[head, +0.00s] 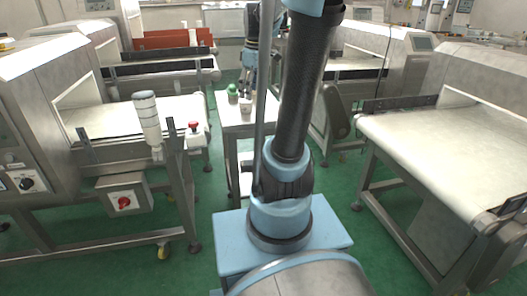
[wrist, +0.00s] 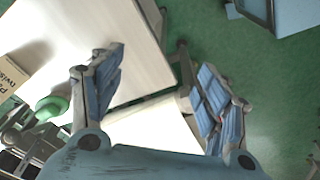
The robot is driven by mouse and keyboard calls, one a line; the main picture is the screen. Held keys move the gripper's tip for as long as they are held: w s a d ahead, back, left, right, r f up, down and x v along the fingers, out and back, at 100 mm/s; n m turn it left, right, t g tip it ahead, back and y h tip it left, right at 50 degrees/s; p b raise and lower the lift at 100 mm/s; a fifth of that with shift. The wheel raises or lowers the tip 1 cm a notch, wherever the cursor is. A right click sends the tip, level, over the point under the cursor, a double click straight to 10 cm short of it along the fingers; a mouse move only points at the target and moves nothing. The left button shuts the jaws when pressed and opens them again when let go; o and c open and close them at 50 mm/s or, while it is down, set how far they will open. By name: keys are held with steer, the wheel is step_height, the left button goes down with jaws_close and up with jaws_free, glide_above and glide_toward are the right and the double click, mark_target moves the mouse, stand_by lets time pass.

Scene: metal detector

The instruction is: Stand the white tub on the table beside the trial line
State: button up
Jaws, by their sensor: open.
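A small white tub-like container (head: 245,105) stands on the narrow table (head: 228,122) in the middle of the head view. I take it for the white tub, but it is small there. My gripper (head: 248,85) is beyond it in the picture, partly hidden by my arm. In the wrist view my gripper (wrist: 160,93) is open, its blue-padded fingers spread wide over the table's edge (wrist: 140,62). Nothing is held between them. A pale surface (wrist: 150,128) shows low between the fingers; I cannot tell what it is. I cannot make out the tub in that view.
A green-topped item (head: 232,89) stands by the tub; a green item (wrist: 52,104) and a printed box (wrist: 14,76) show in the wrist view. Conveyor machines flank the table, with a belt (head: 440,140) at right and another (head: 125,118) at left. Green floor lies between.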

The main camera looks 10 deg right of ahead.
steer(key=s+f+m, duration=0.5)
steer(key=s+f, duration=0.2)
steer(key=s, duration=0.3)
steer(key=s+f+m+t, duration=0.1)
steer(key=s+f+m, duration=0.4)
steer(key=s+f, duration=0.3)
steer(key=s, duration=0.3)
steer(key=shift+a+h, duration=0.15)
steer(key=shift+h, duration=0.25)
